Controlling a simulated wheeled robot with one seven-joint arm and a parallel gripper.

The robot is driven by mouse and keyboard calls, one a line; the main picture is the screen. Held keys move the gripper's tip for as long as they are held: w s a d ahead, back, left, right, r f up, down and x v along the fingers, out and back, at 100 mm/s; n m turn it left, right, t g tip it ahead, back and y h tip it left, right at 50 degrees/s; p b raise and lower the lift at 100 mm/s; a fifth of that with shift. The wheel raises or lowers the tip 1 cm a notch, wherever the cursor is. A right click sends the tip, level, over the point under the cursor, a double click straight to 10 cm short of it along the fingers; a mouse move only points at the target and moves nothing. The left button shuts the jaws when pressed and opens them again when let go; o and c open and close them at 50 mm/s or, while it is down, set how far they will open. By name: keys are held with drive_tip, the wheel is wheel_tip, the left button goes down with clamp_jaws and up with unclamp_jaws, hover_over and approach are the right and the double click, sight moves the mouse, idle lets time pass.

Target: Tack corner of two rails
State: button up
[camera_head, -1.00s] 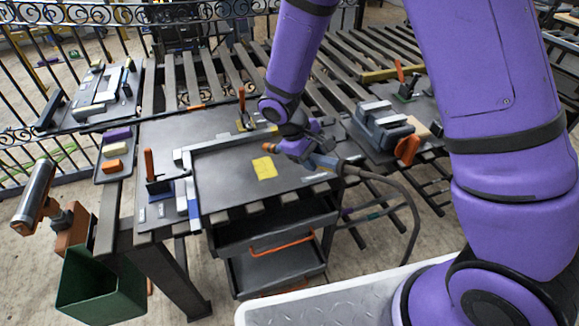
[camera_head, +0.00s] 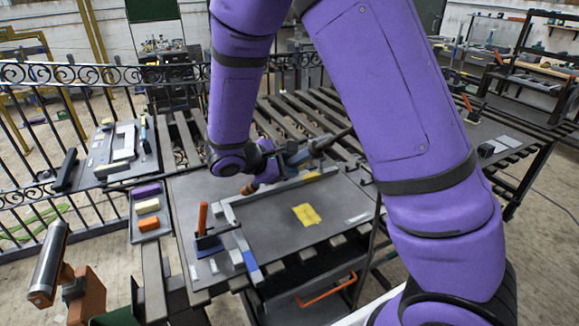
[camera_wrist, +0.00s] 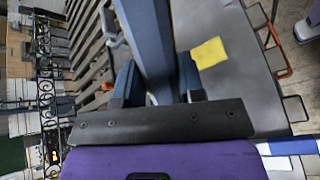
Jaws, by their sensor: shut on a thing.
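My gripper (camera_head: 272,163) is shut on a blue-grey torch-like tool (camera_head: 306,152) with an orange tip (camera_head: 249,188). In the wrist view the tool (camera_wrist: 150,40) stands between both fingers of my gripper (camera_wrist: 155,80). The tip points left, close to the long grey rail (camera_head: 285,185) along the back of the dark table; whether it touches is unclear. A second rail (camera_head: 240,245), with a blue-and-white front end, runs toward the front. The two meet at a corner (camera_head: 228,211) at the left. An orange-handled clamp (camera_head: 205,235) stands beside the second rail.
A yellow patch (camera_head: 306,215) lies on the table (camera_head: 345,208). A small tray (camera_head: 150,222) with coloured blocks is at the left. A slatted bench (camera_head: 300,115) and iron fence (camera_head: 90,75) lie behind. A grey cylinder on an orange stand (camera_head: 50,265) is at front left.

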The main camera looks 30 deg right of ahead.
drive_tip(key=shift+w+a+f, duration=0.7)
drive_tip(key=shift+w+f, duration=0.05)
drive_tip(key=shift+f, duration=0.2)
drive_tip(key=shift+w+a+f, duration=0.7)
drive_tip(key=shift+f, duration=0.25)
drive_tip(key=o, duration=0.3)
drive_tip(key=c, duration=0.4)
drive_tip(key=shift+w+a+f, duration=0.55)
drive_tip(key=shift+a+f, duration=0.05)
drive_tip(key=shift+f, duration=0.1)
idle(0.6)
